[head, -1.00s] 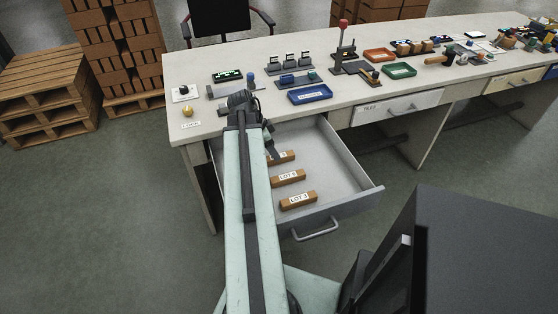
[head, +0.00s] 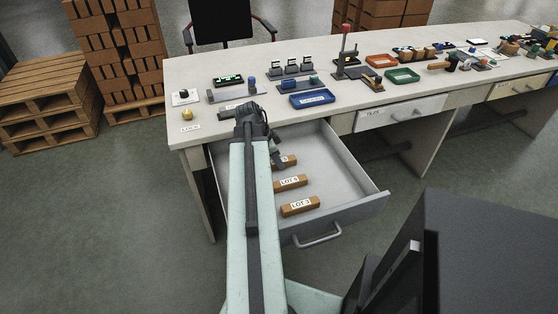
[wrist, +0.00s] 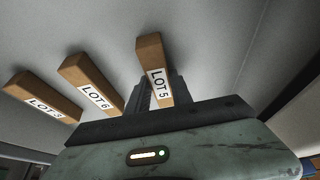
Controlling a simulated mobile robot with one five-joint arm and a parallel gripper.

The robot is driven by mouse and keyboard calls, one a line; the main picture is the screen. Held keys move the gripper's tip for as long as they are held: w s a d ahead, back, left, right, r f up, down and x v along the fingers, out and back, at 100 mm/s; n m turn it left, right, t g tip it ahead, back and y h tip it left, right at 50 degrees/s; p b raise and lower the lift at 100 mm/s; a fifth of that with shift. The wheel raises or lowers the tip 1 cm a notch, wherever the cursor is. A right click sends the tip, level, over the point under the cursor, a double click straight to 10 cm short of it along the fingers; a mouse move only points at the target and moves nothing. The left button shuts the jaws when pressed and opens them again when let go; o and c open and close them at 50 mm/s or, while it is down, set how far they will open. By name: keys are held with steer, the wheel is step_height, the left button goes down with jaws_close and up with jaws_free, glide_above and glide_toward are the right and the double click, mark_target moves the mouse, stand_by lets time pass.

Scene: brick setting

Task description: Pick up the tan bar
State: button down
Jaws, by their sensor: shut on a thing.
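Three tan-brown bars with white labels are in the open grey drawer. The bar marked LOT 5 (wrist: 150,58) stands between my gripper's fingers (wrist: 160,95) in the wrist view, and the jaws are shut on it. In the head view this bar (head: 289,161) is partly hidden by my gripper (head: 277,158). The LOT 6 bar (head: 290,182) and the LOT 3 bar (head: 300,206) lie nearer the drawer front, apart from the gripper. I cannot tell whether the held bar is clear of the drawer floor.
The drawer (head: 345,194) has bare floor right of the bars; its walls surround them. The desktop (head: 215,130) above carries a blue tray (head: 312,98), a small press (head: 347,60) and other small items. A dark chair (head: 220,18) stands behind.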

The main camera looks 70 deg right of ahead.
step_height(320, 180, up, 10)
steer(key=p, duration=0.9)
steer(key=shift+p, duration=0.35)
